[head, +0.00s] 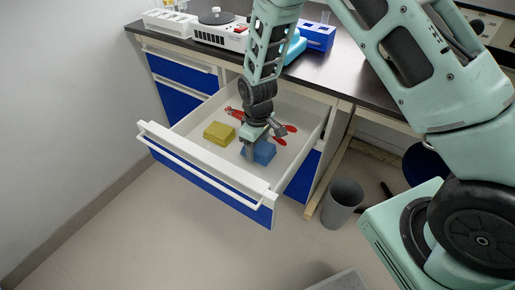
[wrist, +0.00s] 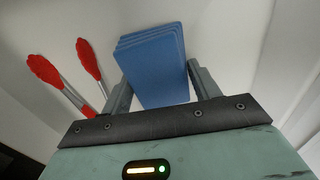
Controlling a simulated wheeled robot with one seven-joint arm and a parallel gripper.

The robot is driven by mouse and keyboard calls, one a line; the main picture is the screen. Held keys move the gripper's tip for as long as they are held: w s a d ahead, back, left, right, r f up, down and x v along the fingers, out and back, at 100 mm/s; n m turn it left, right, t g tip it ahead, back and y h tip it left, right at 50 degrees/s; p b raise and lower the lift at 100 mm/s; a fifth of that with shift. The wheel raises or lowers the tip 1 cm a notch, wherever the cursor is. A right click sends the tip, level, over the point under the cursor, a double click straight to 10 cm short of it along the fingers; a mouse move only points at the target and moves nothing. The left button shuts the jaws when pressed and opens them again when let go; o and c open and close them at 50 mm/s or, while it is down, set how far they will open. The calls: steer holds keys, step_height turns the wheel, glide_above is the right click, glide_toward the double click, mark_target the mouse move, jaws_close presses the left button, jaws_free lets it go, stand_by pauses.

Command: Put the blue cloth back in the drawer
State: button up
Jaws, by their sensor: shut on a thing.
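The blue cloth (head: 264,153) is a folded, layered block. It is inside the open drawer (head: 203,167), near the front right in the head view. My gripper (head: 258,148) reaches down into the drawer and is shut on the cloth. In the wrist view the cloth (wrist: 152,62) sits between the two fingers of my gripper (wrist: 155,88). Whether the cloth touches the drawer floor cannot be told.
A yellow folded cloth (head: 219,132) lies left of the blue one in the drawer. Red-tipped tongs (wrist: 70,75) lie beside it. A grey bin (head: 342,203) stands on the floor to the right. A white device (head: 220,33) and blue rack (head: 318,36) are on the counter.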

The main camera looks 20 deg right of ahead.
mark_target(257, 146)
steer(key=shift+f, duration=0.35)
steer(key=shift+f, duration=0.2)
steer(key=o, duration=0.9)
steer(key=shift+o, duration=0.2)
step_height(257, 146, up, 12)
steer(key=p, duration=0.2)
steer(key=s+a+r+y, duration=0.1)
steer(key=s+a+r, duration=0.2)
steer(key=s+r, duration=0.3)
steer(key=s+a+r, duration=0.4)
steer(key=s+r, duration=0.1)
steer(key=s, duration=0.2)
steer(key=s+d+r, duration=0.1)
steer(key=s+r, duration=0.2)
steer(key=s, duration=1.1)
steer(key=shift+r, duration=0.3)
